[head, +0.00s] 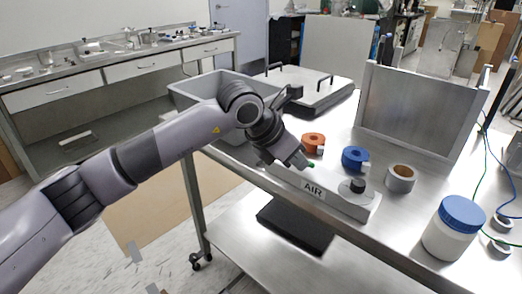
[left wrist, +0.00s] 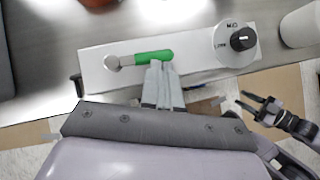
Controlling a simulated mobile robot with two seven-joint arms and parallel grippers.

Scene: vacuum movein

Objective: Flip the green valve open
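The green valve handle (left wrist: 153,57) lies sideways on the white AIR panel (left wrist: 95,66), to the right of a round silver pivot (left wrist: 112,62). In the head view only a small green tip (head: 311,164) shows past my left gripper (head: 298,160), which hides the rest. In the left wrist view my left gripper (left wrist: 160,68) has its fingers together, tips at the near edge of the handle. I cannot tell whether they touch it. My right gripper (left wrist: 255,103) is apart from the panel at the right, its fingers spread and empty.
A black dial (left wrist: 243,39) is on the panel's right end. Orange (head: 313,141) and blue (head: 355,157) flanged parts, a tape roll (head: 401,178) and a blue-lidded jar (head: 454,228) stand on the metal table. A grey bin (head: 190,95) is behind my left arm.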

